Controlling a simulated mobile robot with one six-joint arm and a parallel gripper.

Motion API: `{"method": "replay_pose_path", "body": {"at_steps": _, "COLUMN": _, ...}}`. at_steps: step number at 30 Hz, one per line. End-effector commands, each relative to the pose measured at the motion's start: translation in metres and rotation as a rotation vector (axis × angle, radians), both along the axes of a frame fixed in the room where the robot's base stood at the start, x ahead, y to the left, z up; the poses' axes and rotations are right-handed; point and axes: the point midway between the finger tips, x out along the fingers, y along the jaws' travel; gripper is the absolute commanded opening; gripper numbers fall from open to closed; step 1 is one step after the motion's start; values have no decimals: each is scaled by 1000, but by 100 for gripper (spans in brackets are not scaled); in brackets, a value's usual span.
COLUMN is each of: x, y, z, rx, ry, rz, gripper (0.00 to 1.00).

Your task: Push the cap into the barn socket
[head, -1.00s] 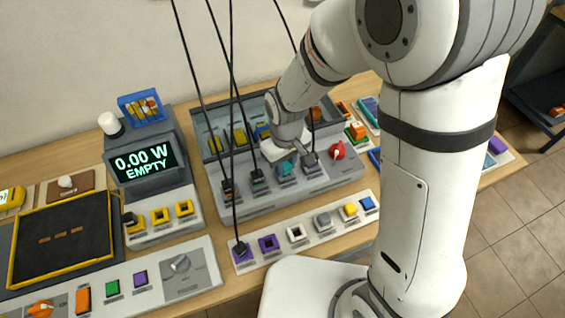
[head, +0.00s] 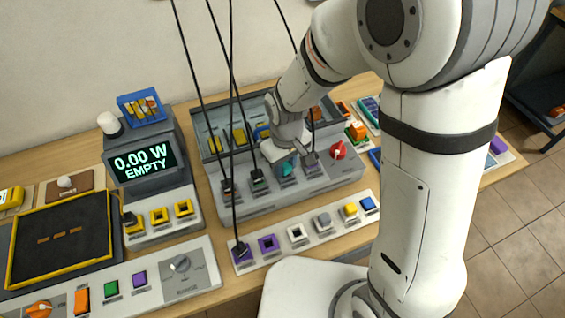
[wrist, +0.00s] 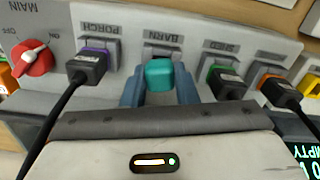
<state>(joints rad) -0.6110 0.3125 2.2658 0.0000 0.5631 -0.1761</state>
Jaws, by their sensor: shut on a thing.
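The teal cap (wrist: 159,75) is at the barn socket (wrist: 162,51), between the porch and shed sockets in the wrist view. It also shows in the head view as a small teal patch (head: 287,169) under my wrist. My gripper (wrist: 160,88) is shut on the cap, with one blue-grey finger on each side of it. The cap covers most of the socket's opening. I cannot tell how deep it sits. The grey panel (head: 216,196) carries this row of sockets.
A black-corded plug in the purple porch socket (wrist: 90,62) and another in the green shed socket (wrist: 228,82) flank the cap closely. The red main knob (wrist: 33,58) is beyond porch. Hanging cords cross the head view. A white strip of coloured sockets (head: 331,235) lies in front.

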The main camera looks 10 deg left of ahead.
Motion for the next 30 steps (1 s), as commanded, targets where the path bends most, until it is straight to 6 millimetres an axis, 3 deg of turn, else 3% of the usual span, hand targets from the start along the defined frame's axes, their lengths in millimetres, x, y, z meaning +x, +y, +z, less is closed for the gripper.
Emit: {"method": "replay_pose_path", "body": {"at_steps": 30, "x": 0, "y": -1, "z": -27, "rx": 0, "ry": 0, "rz": -2, "gripper": 5}}
